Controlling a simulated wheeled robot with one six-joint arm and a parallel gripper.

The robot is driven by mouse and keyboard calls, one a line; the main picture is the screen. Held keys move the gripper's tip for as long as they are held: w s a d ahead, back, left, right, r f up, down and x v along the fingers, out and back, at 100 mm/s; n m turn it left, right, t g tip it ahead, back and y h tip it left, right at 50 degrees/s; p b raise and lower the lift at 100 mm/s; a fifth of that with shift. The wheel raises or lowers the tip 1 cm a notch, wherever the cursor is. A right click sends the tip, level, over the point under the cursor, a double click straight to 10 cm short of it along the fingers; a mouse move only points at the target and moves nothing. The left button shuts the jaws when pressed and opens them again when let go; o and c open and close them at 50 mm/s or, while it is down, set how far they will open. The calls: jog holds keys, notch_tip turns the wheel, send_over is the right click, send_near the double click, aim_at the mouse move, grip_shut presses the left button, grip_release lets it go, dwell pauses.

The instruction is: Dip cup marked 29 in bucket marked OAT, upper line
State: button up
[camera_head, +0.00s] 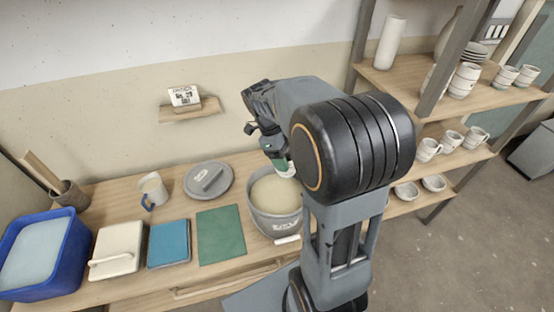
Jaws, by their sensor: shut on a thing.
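A grey bucket (286,230) with pale beige liquid stands on the wooden bench. Its front label is too small to read surely. My gripper (274,153) points down at the bucket's far right side and is shut on a small cup (287,170). The cup looks whitish with a green part and is mostly hidden by my gripper and arm. Its mark cannot be read. It shows against the bucket's far rim; whether it touches the liquid cannot be told. No line on the cup can be made out.
Shelves (455,95) with pottery stand at right.

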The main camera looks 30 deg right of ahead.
aim_at(278, 173)
jog(key=shift+n, duration=0.6)
jog(key=f, duration=0.1)
jog(key=w+a+f, duration=0.1)
jog(key=f, duration=0.1)
jog(key=w+f, duration=0.1)
jog(key=f, duration=0.1)
jog(key=shift+w+a, duration=0.15)
jog(key=shift+w, duration=0.05)
notch_tip(278, 173, down, 4)
jog(key=b, duration=0.2)
jog(key=shift+f+b, duration=0.15)
jog(key=shift+b, duration=0.25)
jog(key=shift+r, duration=0.3)
jog(key=shift+f+b, duration=1.85)
jog(key=shift+f, duration=0.35)
jog(key=shift+f, duration=0.1)
notch_tip(278, 173, down, 4)
jog(key=b, duration=0.4)
jog(key=shift+f, duration=0.2)
jog(key=shift+f, duration=0.1)
